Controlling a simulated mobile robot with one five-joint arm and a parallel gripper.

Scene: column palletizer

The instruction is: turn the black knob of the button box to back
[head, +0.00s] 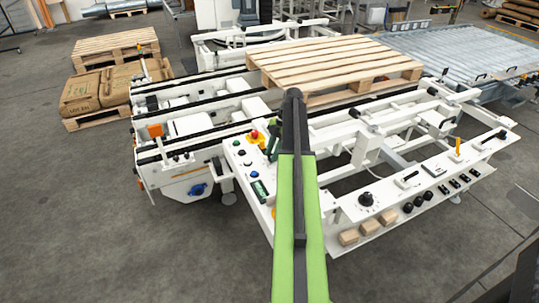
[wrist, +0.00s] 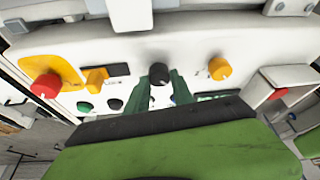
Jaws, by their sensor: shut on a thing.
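The black knob (wrist: 159,72) sits on the white panel of the button box (wrist: 195,38) in the wrist view, with a small pale mark on its face. My gripper (wrist: 162,80) has its green fingers at the two sides of the knob and is shut on it. In the head view, the button box (head: 238,152) lies left of my green arm. My gripper (head: 273,146) shows there only in part, beside the arm's dark end. The knob is hidden in that view.
On the panel, a red button (wrist: 45,86) and a yellow switch (wrist: 96,78) lie left of the knob. An orange knob (wrist: 219,68) is to its right. A wooden pallet (head: 335,62) lies on the conveyor behind. A second control panel (head: 420,185) stands right of my arm.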

